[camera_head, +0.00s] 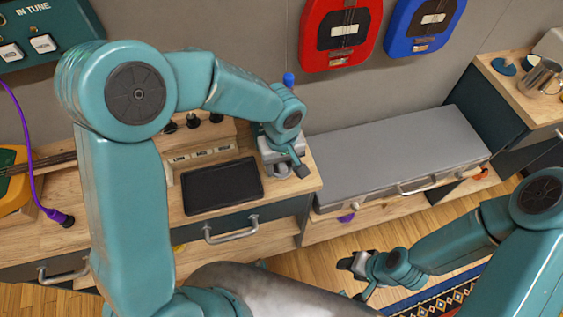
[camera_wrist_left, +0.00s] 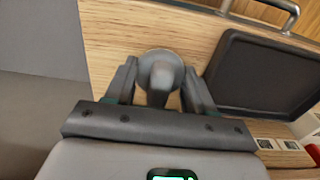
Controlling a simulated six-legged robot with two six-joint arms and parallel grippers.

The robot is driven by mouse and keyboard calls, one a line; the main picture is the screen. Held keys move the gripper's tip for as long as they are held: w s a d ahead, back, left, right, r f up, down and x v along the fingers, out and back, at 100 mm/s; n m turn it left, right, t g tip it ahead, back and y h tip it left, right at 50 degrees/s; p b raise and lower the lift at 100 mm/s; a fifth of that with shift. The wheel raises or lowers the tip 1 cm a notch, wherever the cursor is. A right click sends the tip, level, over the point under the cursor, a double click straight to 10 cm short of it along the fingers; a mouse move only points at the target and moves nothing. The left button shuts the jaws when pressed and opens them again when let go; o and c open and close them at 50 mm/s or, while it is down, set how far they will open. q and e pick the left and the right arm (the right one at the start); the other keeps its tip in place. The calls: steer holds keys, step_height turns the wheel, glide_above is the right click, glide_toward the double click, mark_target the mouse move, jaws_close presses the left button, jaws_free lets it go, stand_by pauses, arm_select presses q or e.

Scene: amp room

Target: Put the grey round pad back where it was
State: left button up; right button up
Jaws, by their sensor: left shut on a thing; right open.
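The grey round pad (camera_wrist_left: 163,59) shows between the two fingers of my left gripper (camera_wrist_left: 160,88) in the left wrist view, with a knob-like grey part on top. The gripper is shut on it, over the pale wooden top. In the head view my left gripper (camera_head: 291,168) is at the right end of the wooden counter (camera_head: 308,183), just right of the black tray (camera_head: 223,186), and covers most of the pad. I cannot tell whether the pad touches the wood. My right gripper (camera_head: 356,263) is open and empty, low in front of the grey case.
A long grey case (camera_head: 400,150) lies right of the counter. A row of labelled blocks (camera_head: 203,155) stands behind the tray. A metal mug (camera_head: 540,77) is at the far right.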

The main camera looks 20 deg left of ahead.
arm_select(q)
steer(key=o, duration=1)
steer(key=shift+w+f, duration=0.1)
step_height(320, 180, up, 12)
steer(key=p, duration=0.1)
steer(key=shift+r, duration=0.2)
